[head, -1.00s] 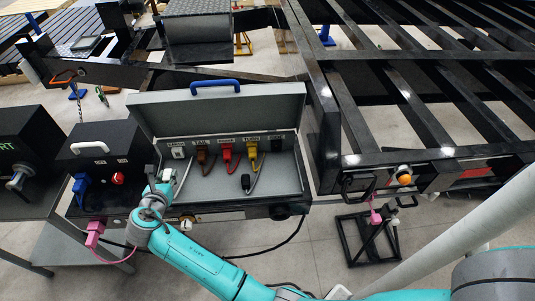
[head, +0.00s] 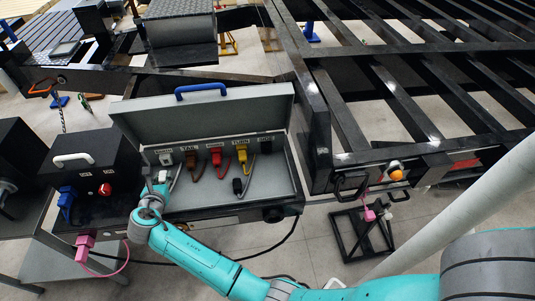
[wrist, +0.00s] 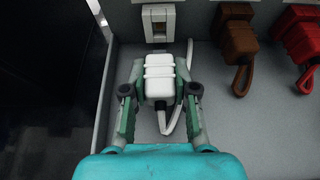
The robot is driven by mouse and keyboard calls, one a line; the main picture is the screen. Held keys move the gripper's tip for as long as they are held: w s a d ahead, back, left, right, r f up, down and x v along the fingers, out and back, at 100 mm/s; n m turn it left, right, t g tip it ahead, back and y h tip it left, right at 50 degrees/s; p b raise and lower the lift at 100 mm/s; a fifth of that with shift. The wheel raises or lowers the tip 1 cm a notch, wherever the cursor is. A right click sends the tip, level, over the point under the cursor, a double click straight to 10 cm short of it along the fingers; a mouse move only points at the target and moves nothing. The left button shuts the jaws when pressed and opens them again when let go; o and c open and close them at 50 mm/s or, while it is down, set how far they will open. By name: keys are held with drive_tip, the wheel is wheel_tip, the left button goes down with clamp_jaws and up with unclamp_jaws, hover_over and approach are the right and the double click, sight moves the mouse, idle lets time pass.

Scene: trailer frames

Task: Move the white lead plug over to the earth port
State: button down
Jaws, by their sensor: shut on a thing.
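The white lead plug (wrist: 159,80) is held upright between my gripper's fingers (wrist: 159,92) in the wrist view. My gripper is shut on its sides, and its white cable (wrist: 190,75) loops on the right. The white earth port (wrist: 158,24) is on the case's back panel, just above the plug in the picture. A narrow gap shows between them; the exact depth cannot be told. In the head view, the earth port (head: 165,157) is leftmost in the row, and my gripper (head: 160,184) is just below it, largely hiding the plug.
The open grey case (head: 200,110) has brown (head: 191,162), red (head: 216,158) and yellow (head: 241,155) plugs at ports to the right. A black plug (head: 237,186) lies on the case floor. The case's left wall (wrist: 110,75) is close to my left finger.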

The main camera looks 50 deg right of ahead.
sight(163, 171)
drive_tip(key=shift+w+d, duration=1.05)
drive_tip(key=shift+w, duration=0.3)
drive_tip(key=shift+w+d, duration=0.4)
drive_tip(key=shift+w, duration=0.1)
idle(1.0)
drive_tip(key=c, duration=0.8)
unclamp_jaws()
drive_tip(key=v, duration=1.2)
